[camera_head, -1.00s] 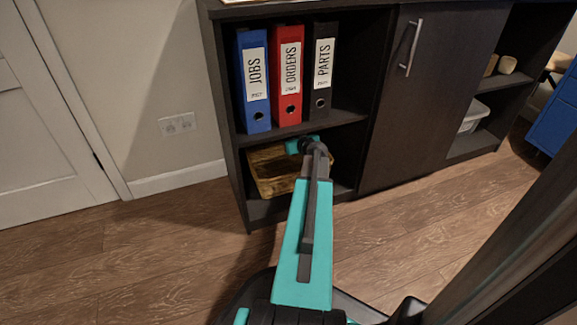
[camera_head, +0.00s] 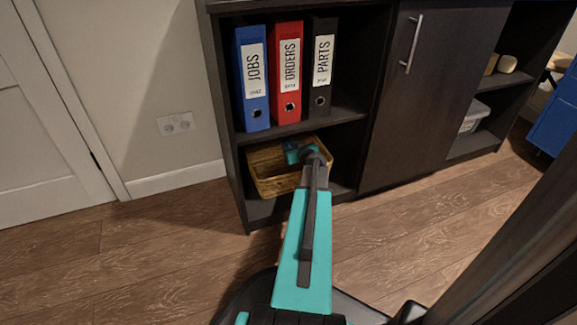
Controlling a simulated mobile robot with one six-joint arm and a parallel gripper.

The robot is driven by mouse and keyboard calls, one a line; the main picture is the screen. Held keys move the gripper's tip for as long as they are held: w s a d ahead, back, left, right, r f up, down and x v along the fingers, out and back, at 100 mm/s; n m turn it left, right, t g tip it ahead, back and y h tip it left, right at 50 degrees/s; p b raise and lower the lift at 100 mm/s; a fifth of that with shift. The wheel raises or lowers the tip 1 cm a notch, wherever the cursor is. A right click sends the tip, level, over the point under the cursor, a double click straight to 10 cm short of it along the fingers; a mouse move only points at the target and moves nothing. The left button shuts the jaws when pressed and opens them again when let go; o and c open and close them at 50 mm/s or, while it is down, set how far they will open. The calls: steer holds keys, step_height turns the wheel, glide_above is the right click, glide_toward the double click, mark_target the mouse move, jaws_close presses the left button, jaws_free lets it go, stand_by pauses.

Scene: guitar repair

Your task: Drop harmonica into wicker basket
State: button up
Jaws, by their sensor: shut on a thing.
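The wicker basket (camera_head: 262,187) sits on the low shelf of the dark cabinet, below the binders. My gripper (camera_head: 292,150) is at the basket, over its opening as seen from here. My wrist and arm cover the basket's right part. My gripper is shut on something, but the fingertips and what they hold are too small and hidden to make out. I cannot clearly see the harmonica. A small dark blue patch shows beside the teal wrist; I cannot tell what it is.
The cabinet's middle shelf (camera_head: 345,116) lies just above the basket, with blue (camera_head: 252,80), red (camera_head: 287,70) and black (camera_head: 322,68) binders on it. A closed cabinet door (camera_head: 405,120) is to the right. The wooden floor (camera_head: 150,250) is clear at left.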

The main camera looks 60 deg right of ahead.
steer(key=o, duration=1.2)
steer(key=shift+s+a+r, duration=0.1)
steer(key=shift+p+v, duration=1.9)
steer(key=shift+v, duration=4.85)
steer(key=shift+s, duration=0.1)
